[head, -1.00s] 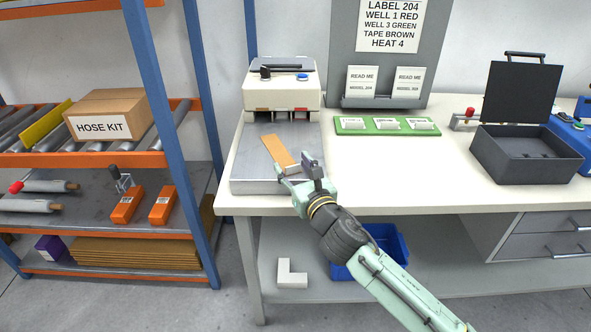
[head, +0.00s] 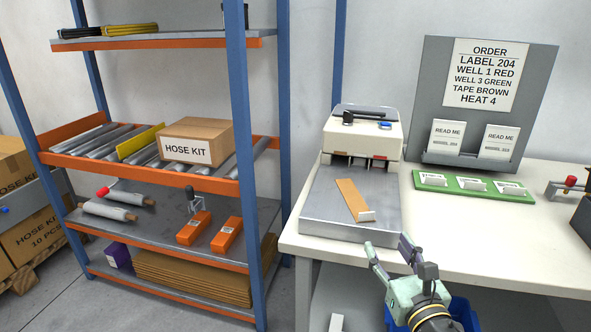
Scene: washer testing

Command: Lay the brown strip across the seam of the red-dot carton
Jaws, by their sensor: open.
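The brown strip (head: 352,198) lies slantwise on the grey metal plate (head: 330,222) in front of a cream dispenser (head: 362,132) on the bench. A small pale tab (head: 366,216) shows at its near end. My gripper (head: 388,246) is open and empty at the bench's front edge, below and right of the strip and apart from it. A carton marked HOSE KIT (head: 196,142) sits on the rack's rollers at left. I see no red dot on it, and its top seam is not clear.
A blue rack post (head: 246,170) stands between the carton and the bench. A yellow board (head: 140,141) is left of the carton. Orange tools (head: 194,228) lie on the shelf below. A green tray (head: 473,186) and an order board (head: 440,120) are at right.

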